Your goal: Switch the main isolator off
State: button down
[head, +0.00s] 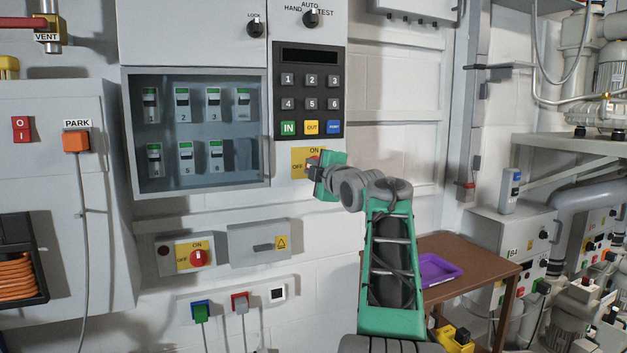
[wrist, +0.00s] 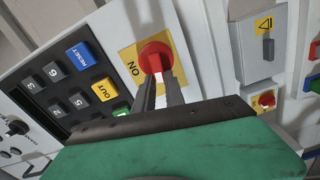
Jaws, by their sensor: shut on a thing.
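A red rotary knob (wrist: 155,56) sits on a yellow ON/OFF plate (head: 301,158) below the keypad of the tall grey cabinet. My gripper (head: 318,167) is at this plate and hides most of the knob in the head view. In the wrist view my gripper (wrist: 160,88) has its two dark fingers closed on the knob's grip. ON is readable on the plate there; which mark the knob points to cannot be told. A second red knob (head: 199,257) on its own yellow ON/OFF plate is on a small box lower left, also in the wrist view (wrist: 266,100).
The keypad (head: 309,93) is just above my gripper, and a glazed breaker box (head: 130,125) is to its left. A grey box with a warning sign (head: 259,243) is below. A brown table with a purple tray (head: 436,270) stands at the right.

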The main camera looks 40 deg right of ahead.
jog(key=shift+f+n+b, duration=0.3)
jog(key=shift+n+b, duration=0.5)
jog(key=shift+n, duration=0.2)
jog(key=c, duration=1.4)
grip_release()
jog(key=v, duration=0.7)
jog(key=shift+s+b, duration=0.35)
jog(key=shift+s, duration=0.05)
jog(key=shift+a+r, duration=0.1)
jog(key=shift+a, duration=0.1)
